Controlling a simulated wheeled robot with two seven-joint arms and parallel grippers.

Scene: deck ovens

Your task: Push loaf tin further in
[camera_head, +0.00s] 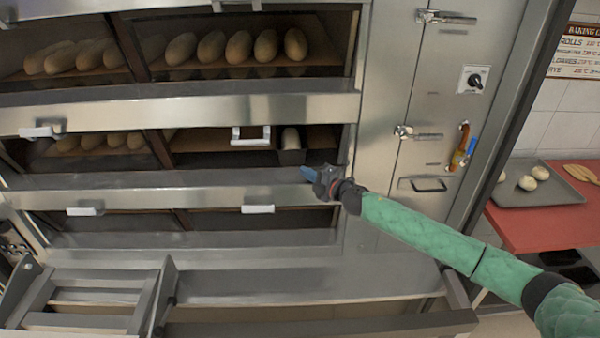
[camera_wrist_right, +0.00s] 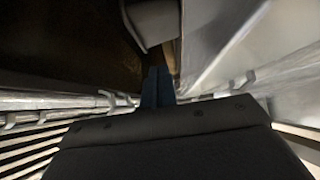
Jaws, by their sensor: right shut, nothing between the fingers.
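The loaf tin (camera_head: 291,157), dark with a pale loaf in it, sits at the right end of the middle oven deck (camera_head: 222,158), close to the front of the opening. My right gripper (camera_head: 308,173) is shut and empty. Its blue fingertips are just in front of and slightly below the tin in the head view. In the right wrist view the shut fingers (camera_wrist_right: 157,86) point toward a grey rounded shape, likely the tin (camera_wrist_right: 153,22); I cannot tell whether they touch it. My left gripper is not in view.
Several loaves (camera_head: 238,47) lie in the upper deck, and more (camera_head: 95,141) at the left of the middle deck. A white door handle (camera_head: 250,137) hangs left of the tin. A tray with dough (camera_head: 540,190) rests on a red counter (camera_head: 545,228) at right.

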